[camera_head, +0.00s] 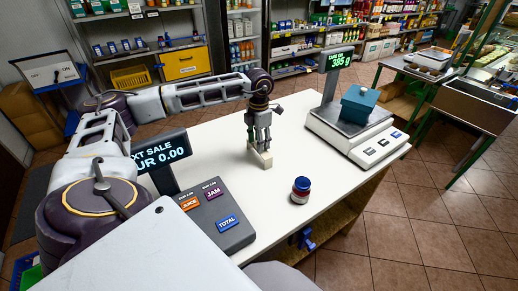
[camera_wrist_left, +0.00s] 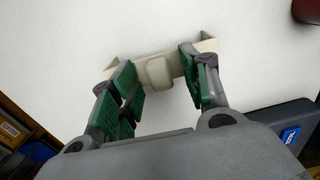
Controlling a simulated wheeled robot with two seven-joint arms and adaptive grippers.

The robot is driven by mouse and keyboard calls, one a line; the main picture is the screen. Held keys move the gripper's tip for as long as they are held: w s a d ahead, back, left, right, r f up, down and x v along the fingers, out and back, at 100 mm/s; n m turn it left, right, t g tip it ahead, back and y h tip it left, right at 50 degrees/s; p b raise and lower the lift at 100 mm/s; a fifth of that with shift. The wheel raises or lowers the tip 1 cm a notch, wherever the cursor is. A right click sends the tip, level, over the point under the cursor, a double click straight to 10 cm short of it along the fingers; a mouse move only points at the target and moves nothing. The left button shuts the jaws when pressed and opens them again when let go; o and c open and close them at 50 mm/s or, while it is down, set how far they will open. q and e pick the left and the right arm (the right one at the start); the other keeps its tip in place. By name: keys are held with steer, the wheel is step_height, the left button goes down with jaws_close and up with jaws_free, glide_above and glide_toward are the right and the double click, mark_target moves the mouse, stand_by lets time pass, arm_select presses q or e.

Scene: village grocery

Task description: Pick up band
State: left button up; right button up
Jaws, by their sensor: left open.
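A small cream band (camera_head: 263,158) with a raised block in its middle lies on the white counter. It also shows in the left wrist view (camera_wrist_left: 158,70), at the top centre. My left gripper (camera_head: 261,143) points down at it, open. In the left wrist view, the green-padded fingers of the left gripper (camera_wrist_left: 157,72) are on either side of the raised block, with a gap visible to it. The band's ends reach out past the fingers. I cannot tell whether the fingertips touch it. My right gripper is not in view.
A scale (camera_head: 350,132) with a teal box (camera_head: 359,104) stands at the far right. A register keypad (camera_head: 220,225) and its display (camera_head: 160,155) stand to the left. The counter around the band is clear.

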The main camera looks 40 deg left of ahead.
arm_select(q)
steer(key=c, duration=0.7)
steer(key=shift+c, duration=0.8)
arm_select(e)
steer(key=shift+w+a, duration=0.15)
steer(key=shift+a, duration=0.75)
arm_select(q)
steer(key=shift+r, duration=0.45)
step_height(320, 180, up, 8)
steer(key=shift+f, duration=0.1)
steer(key=shift+r, duration=0.65)
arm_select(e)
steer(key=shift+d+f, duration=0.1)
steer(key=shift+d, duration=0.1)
